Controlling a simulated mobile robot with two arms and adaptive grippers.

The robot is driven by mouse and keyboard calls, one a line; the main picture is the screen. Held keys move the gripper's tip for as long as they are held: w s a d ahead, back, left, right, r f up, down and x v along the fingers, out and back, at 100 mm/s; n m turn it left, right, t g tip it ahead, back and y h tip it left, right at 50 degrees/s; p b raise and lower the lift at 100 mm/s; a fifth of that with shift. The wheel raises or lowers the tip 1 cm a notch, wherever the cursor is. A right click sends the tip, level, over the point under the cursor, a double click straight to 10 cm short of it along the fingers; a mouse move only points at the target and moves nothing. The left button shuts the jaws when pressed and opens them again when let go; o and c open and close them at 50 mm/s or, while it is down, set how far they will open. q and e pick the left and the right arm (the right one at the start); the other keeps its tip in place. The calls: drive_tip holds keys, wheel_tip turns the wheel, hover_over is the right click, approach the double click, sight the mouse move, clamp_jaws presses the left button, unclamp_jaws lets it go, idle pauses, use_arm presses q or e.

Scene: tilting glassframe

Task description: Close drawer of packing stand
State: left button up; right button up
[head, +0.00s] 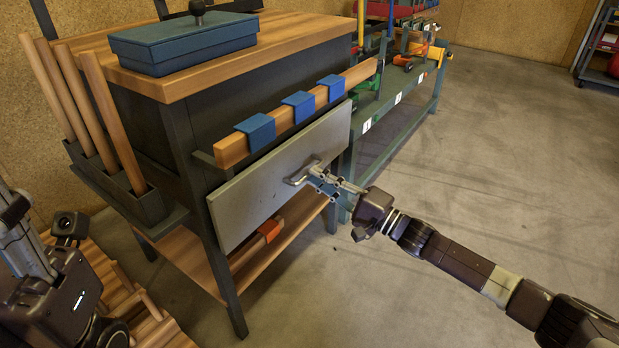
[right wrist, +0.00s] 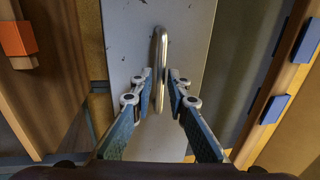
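The packing stand (head: 300,25) has a wooden top and dark legs. Its drawer has a flat grey front (head: 270,185) that stands proud of the frame; how far it is out is hard to tell. A metal handle (head: 303,173) is on that front. My right gripper (head: 318,178) is at the handle. In the right wrist view the handle (right wrist: 160,55) lies between the two blue-padded fingers (right wrist: 160,85), with narrow gaps beside it, so they look open around it. My left gripper (head: 20,245) is at the left edge, partly cut off; its finger state is unclear.
A blue box (head: 185,45) sits on the stand top. A wooden rail (head: 232,150) with blue clips runs above the drawer front. Wooden posts (head: 110,120) stand in a side holder. A green rack (head: 400,110) is behind.

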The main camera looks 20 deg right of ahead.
drive_tip(key=shift+b+x, duration=0.45)
drive_tip(key=shift+x, duration=1.05)
drive_tip(key=shift+c, duration=0.3)
clamp_jaws()
